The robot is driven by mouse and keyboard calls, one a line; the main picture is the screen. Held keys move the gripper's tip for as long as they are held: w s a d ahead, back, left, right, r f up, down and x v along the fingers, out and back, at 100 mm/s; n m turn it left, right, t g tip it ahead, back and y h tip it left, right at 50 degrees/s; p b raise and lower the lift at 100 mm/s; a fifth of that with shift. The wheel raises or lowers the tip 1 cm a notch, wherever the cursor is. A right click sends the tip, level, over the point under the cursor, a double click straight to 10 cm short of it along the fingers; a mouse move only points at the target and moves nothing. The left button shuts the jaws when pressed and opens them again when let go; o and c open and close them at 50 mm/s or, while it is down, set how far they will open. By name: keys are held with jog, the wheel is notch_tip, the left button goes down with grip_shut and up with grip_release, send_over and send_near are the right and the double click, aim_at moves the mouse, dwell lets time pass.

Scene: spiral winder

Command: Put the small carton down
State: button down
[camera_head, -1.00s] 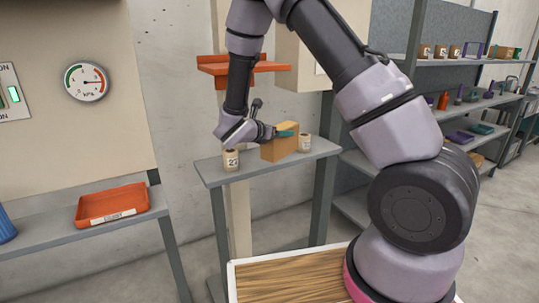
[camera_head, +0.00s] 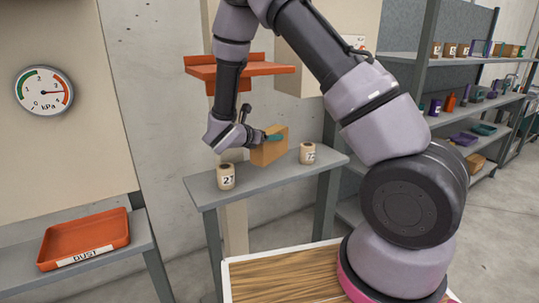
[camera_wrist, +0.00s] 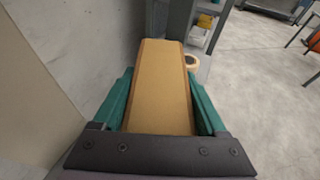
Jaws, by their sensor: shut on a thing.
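The small carton (camera_head: 268,150) is a brown box, held upright above the grey side table (camera_head: 272,181) between two labelled rolls. My gripper (camera_head: 268,137) has teal fingers and is shut on the carton. In the wrist view the carton (camera_wrist: 160,85) fills the space between both fingers. The carton's underside is near the tabletop; I cannot tell for certain whether it touches.
A cream roll (camera_head: 226,176) stands left of the carton and another roll (camera_head: 308,153) to its right. A red-orange tray (camera_head: 84,240) labelled DUST lies on a bench at left. Shelving (camera_head: 470,62) stands at right.

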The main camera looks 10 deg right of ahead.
aim_at(256, 152)
jog(key=shift+f, duration=2.85)
jog(key=shift+f, duration=0.15)
grip_release()
jog(key=v, duration=1.2)
